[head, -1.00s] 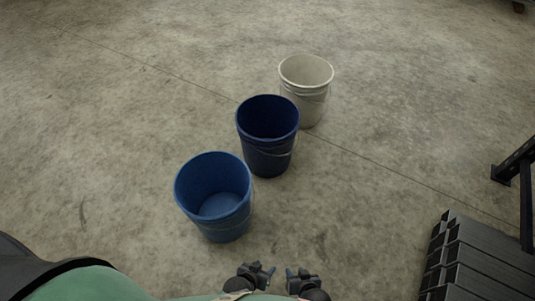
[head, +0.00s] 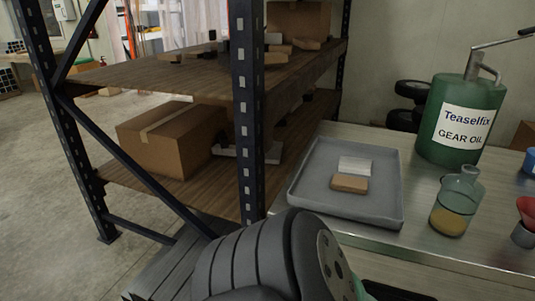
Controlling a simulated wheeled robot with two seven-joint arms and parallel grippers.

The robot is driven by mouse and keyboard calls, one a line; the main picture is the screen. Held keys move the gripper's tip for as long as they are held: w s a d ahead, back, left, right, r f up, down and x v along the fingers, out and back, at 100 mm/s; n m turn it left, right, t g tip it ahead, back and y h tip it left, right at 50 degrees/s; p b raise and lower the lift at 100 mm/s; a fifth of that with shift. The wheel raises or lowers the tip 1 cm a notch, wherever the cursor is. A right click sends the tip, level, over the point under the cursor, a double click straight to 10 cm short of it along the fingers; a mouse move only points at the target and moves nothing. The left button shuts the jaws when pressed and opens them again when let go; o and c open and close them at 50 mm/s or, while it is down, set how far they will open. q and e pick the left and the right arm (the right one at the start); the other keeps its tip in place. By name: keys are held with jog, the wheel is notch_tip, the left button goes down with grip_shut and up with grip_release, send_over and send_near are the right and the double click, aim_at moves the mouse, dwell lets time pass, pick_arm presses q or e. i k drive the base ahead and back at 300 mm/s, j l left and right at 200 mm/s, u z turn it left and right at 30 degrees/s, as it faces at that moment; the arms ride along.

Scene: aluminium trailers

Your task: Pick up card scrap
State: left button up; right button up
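A small flat tan-brown piece (head: 349,184), which looks like the card scrap, lies in a shallow grey tray (head: 376,212) in the head view. A white piece (head: 355,166) lies just behind it in the same tray, close to it or touching. The tray stands on a metal-topped bench. Neither of my grippers shows. A thick dark grey ribbed part of my arm fills the bottom middle, in front of the tray.
A dark metal shelf rack (head: 245,110) with wooden boards stands left of the bench (head: 436,249). A cardboard box (head: 168,139) sits on its lower board.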

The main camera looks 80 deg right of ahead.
aim_at(346, 183)
jog(key=z, duration=3.25)
jog(key=k+l+u, duration=0.1)
jog(key=l, duration=0.35)
jog(key=k+l, duration=0.25)
jog(key=l, duration=0.15)
jog(key=k+l+u, duration=0.15)
jog(key=l, duration=0.25)
jog(key=k+l+u, duration=0.1)
jog(key=l, duration=0.3)
jog(key=k+l, duration=0.35)
jog(key=l+u, duration=0.05)
